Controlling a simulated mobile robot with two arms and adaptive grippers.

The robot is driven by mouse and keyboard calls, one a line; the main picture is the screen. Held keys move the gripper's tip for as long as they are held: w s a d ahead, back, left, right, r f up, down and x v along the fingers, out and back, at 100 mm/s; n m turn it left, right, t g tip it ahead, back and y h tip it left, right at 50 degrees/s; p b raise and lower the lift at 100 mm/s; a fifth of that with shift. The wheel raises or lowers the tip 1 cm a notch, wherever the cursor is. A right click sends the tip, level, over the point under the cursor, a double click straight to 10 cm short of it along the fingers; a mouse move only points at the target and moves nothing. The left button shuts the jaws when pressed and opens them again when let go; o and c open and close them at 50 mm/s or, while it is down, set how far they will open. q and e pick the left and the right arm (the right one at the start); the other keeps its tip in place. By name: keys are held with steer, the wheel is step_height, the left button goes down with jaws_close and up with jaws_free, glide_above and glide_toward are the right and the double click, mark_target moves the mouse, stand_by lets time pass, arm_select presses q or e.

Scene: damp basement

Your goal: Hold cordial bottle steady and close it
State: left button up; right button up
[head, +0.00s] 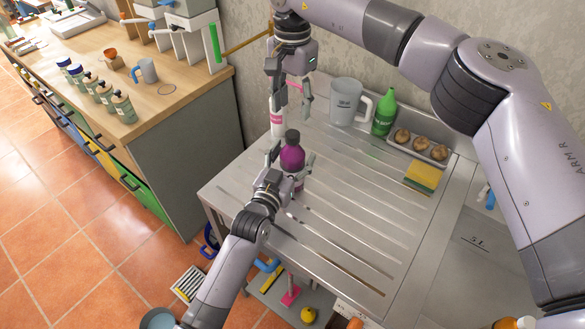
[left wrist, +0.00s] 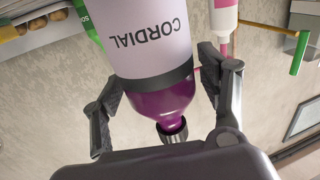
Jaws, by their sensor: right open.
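The cordial bottle (head: 291,158) is purple with a dark cap (head: 292,136) on its neck and stands upright on the metal draining board. My left gripper (head: 290,168) is around its body, one finger on each side.
A white bottle with a pink band (head: 277,121) stands close behind the cordial bottle. A grey jug (head: 345,102), a green bottle (head: 384,112), a tray of brown round things (head: 440,152) and a sponge (head: 424,178) stand along the back. The draining board's front (head: 330,235) is clear.

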mark_target(293, 134)
arm_select(q)
jaws_close()
arm_select(e)
steer(key=n, duration=0.4)
steer(key=shift+n, duration=0.3)
stand_by(0.5)
steer(key=shift+f, duration=0.1)
steer(key=shift+f, duration=3.9)
steer(key=shift+c, duration=0.3)
jaws_close()
